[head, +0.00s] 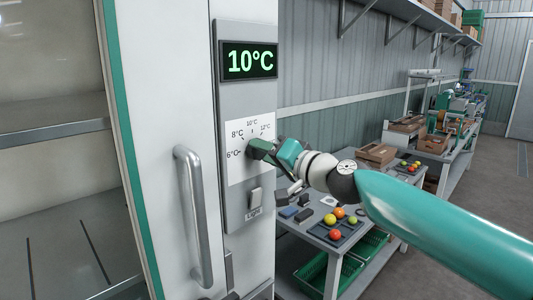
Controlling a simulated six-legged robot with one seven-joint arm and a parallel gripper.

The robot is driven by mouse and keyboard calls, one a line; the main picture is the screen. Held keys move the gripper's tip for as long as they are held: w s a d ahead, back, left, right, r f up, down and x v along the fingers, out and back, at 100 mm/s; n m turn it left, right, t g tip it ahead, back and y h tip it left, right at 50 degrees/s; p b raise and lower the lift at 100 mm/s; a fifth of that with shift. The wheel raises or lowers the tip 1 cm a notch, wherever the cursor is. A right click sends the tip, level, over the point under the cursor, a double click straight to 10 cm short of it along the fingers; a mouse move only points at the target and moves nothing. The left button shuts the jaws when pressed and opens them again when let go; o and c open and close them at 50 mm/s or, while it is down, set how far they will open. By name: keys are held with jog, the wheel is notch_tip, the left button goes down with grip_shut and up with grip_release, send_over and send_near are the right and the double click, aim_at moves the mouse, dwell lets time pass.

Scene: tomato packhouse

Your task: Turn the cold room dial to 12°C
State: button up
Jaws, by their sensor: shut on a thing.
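The cold room dial panel (237,172) is a white plate on a grey upright, printed with 6°C, 8°C, 10°C and 12°C marks around the dial. Above it a display (249,62) reads 10°C in green. My gripper (255,148) reaches in from the right and is shut on the dial at the panel's right side. The gripper covers the dial, so its pointer is hidden.
A vertical door handle (187,215) stands out left of the panel. A light switch (255,197) sits below the dial. At the right, a table (297,227) holds a tray of tomatoes, with green crates (328,272) beneath. Shelves (55,130) stand at the far left.

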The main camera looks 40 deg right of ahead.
jog(key=shift+m, duration=0.8)
jog(key=o, duration=1)
jog(key=shift+c, duration=0.2)
jog(key=shift+s, duration=0.1)
jog(key=s+d, duration=0.2)
jog(key=s, duration=1.1)
jog(key=shift+s, duration=0.25)
